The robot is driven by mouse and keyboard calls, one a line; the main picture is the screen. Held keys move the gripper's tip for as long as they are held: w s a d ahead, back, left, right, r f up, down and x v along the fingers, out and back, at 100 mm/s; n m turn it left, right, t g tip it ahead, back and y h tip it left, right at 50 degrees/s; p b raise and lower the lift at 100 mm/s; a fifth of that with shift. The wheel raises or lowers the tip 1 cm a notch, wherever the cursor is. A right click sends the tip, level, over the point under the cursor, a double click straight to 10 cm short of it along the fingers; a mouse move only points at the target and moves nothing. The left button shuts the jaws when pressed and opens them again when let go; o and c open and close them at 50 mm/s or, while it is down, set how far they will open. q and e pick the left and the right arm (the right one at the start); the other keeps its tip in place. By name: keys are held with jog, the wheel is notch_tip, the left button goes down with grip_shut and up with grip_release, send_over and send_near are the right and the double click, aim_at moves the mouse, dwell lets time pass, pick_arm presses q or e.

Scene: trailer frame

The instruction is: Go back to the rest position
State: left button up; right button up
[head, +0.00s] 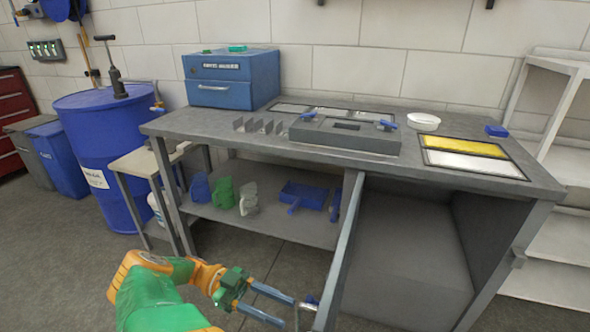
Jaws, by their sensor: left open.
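My left gripper (283,311) shows at the bottom middle of the head view, at the end of my green and orange arm. Its two blue-grey fingers are apart and point right. The fingertips are close to the handle (308,303) on the swung-out door (341,255) of the workbench cupboard. I cannot tell whether they touch it. Nothing shows held between the fingers. My right gripper is not in the view.
The grey workbench (470,183) carries a blue drawer box (232,80), a grey fixture (345,136) and a white bowl (424,121). A blue drum (105,150) stands left. Floor (60,270) is clear at lower left.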

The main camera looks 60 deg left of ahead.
pick_arm(q)
jog(key=shift+b+v, duration=0.35)
jog(key=shift+v, duration=0.85)
